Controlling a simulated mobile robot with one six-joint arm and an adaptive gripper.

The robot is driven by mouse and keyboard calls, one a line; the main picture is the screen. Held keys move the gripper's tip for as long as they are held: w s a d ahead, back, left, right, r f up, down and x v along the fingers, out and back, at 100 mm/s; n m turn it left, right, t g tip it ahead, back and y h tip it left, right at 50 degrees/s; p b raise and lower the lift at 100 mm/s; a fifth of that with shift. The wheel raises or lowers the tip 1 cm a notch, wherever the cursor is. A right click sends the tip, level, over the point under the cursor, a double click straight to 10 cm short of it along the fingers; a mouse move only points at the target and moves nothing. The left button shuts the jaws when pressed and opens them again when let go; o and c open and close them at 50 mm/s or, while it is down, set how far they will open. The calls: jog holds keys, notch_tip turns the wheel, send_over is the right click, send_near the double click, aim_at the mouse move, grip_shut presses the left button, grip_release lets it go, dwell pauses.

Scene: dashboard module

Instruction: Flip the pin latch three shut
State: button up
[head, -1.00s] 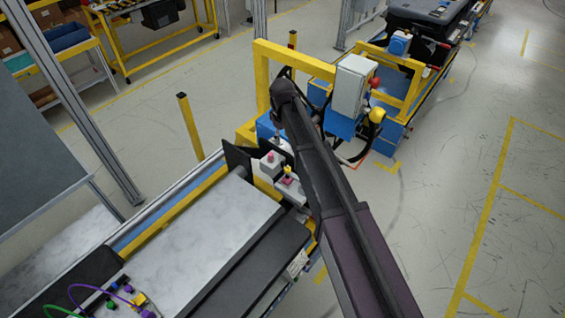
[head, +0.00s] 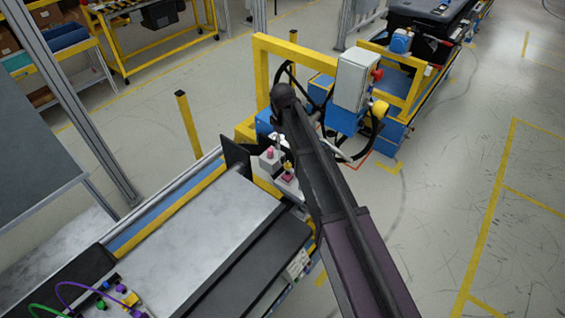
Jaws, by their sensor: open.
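Small grey blocks sit at the far end of the conveyor. One has a pink part on top (head: 269,153), and one beside it has yellow and pink parts (head: 289,172). They may be the pin latches, but I cannot tell which is number three or whether any is shut. My gripper (head: 279,142) shows only as a small light metallic part beyond my arm, just above and behind these blocks. My dark arm hides much of it and part of the block area. It is open, and no object shows in it. Contact with a block cannot be made out.
The grey conveyor (head: 185,240) fills the lower left, with coloured connectors and cables (head: 122,292) at its near end. A black upright plate (head: 236,156) stands left of the blocks. A yellow frame (head: 262,75) and grey control box (head: 352,80) stand behind. Floor at right is clear.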

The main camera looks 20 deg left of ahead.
aim_at(282, 158)
jog(key=shift+f+b, duration=4.15)
jog(key=shift+f, duration=0.3)
grip_shut()
